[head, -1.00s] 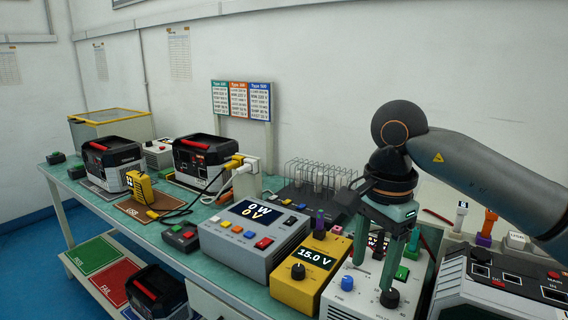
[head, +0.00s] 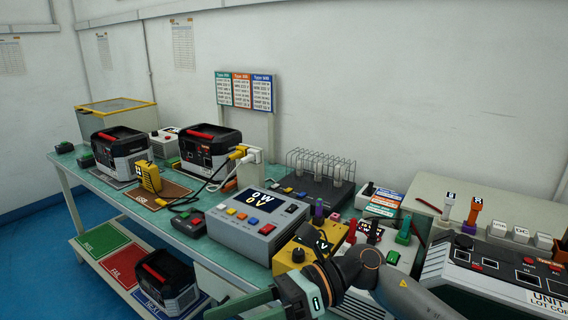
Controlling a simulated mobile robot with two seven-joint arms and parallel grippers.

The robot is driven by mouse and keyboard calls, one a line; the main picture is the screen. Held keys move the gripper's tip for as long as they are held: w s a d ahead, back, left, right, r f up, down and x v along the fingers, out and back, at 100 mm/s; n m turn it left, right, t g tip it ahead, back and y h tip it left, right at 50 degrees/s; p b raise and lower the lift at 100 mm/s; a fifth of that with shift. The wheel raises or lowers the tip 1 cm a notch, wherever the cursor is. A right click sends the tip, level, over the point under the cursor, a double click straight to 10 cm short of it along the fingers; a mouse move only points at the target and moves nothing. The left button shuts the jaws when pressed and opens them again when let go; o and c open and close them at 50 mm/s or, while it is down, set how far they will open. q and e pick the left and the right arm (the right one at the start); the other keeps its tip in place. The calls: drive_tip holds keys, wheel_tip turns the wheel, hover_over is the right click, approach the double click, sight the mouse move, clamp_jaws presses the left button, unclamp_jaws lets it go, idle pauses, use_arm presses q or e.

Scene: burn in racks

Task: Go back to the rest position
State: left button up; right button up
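My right gripper (head: 246,304) is at the bottom edge of the head view, in front of the bench and pointing left. Its arm comes in from the lower right. One teal finger shows; the rest is cut off by the frame, so the opening cannot be seen. Nothing is visible in it. It is near the front of the yellow supply (head: 292,254) and the white tester (head: 392,240), which my arm partly covers. My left gripper is not in view.
The teal bench (head: 185,222) holds a grey meter box (head: 237,237) reading 0 W and 0 V, black power units (head: 208,148), and a wire rack (head: 320,165). A large console (head: 480,270) is at right. Below left is a shelf with a green mat (head: 102,240).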

drive_tip(key=w+d+r+m+t+y+p, duration=0.25)
drive_tip(key=w+m+t+y, duration=0.4)
drive_tip(key=m+t, duration=0.9)
drive_tip(key=w+d+f+m+t+h+p, duration=0.15)
drive_tip(key=d+f+m+t+h, duration=0.3)
drive_tip(key=m, duration=0.55)
drive_tip(key=w+d+f+m+t+h, duration=0.25)
drive_tip(key=f+m+h, duration=0.2)
drive_tip(key=m, duration=0.55)
drive_tip(key=s+d+f+m+g+h+p, duration=0.1)
drive_tip(key=s+d+f+m+h, duration=0.3)
drive_tip(key=f, duration=0.4)
drive_tip(key=s+d+f+m+h+p, duration=0.1)
drive_tip(key=s+d+f+m+h, duration=0.1)
drive_tip(key=d+f+m+h, duration=0.35)
drive_tip(key=s+d+f+m+g, duration=0.2)
drive_tip(key=s+f+m+g, duration=0.1)
drive_tip(key=s+f, duration=0.3)
drive_tip(key=s+d+f+m+g+h, duration=0.1)
drive_tip(key=s+d+f+m+g, duration=0.2)
drive_tip(key=s+f, duration=0.3)
drive_tip(key=shift+s+f+h+p, duration=0.3)
drive_tip(key=shift+s+f, duration=0.1)
drive_tip(key=shift+s, duration=0.1)
